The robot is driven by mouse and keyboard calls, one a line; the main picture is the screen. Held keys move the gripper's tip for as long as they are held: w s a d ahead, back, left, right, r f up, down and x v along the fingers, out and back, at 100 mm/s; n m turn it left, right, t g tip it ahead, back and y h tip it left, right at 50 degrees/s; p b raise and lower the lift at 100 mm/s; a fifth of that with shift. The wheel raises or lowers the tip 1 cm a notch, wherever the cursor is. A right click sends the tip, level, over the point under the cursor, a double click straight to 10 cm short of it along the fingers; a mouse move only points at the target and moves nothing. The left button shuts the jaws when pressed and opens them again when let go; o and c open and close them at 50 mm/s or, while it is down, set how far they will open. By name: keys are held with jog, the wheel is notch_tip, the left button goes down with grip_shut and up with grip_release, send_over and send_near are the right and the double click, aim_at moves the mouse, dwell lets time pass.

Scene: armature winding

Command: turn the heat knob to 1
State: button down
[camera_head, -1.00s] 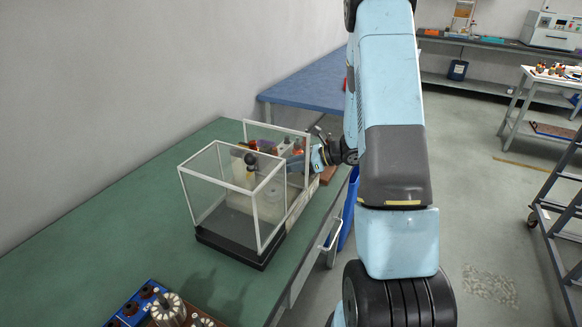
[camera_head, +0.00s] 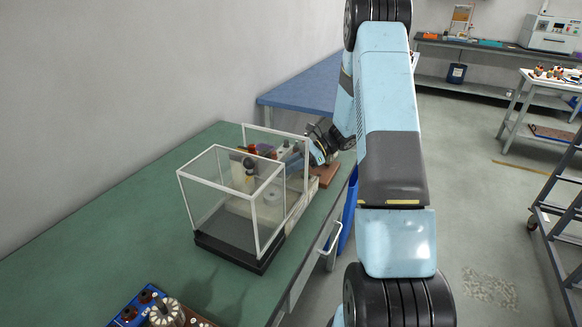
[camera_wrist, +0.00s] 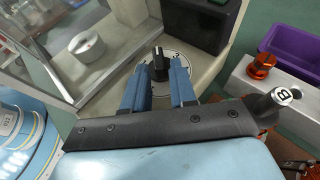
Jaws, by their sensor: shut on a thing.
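The heat knob (camera_wrist: 159,67) is a black knob on a pale round dial, set in a cream panel in the wrist view. My gripper (camera_wrist: 160,76) has its two blue fingers on either side of the knob and is shut on it. In the head view, my gripper (camera_head: 303,157) reaches behind the clear-walled guard, and the knob cannot be made out there.
A clear box with a white frame and black base (camera_head: 236,248) stands on the green bench (camera_head: 110,240), left of my gripper. Close on the right are a purple bin (camera_wrist: 290,52) and a metal block with an orange knob (camera_wrist: 262,66).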

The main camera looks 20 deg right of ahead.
jog(key=shift+a, duration=0.4)
jog(key=c, duration=1.2)
grip_release()
jog(key=shift+o, duration=0.3)
jog(key=shift+d, duration=0.2)
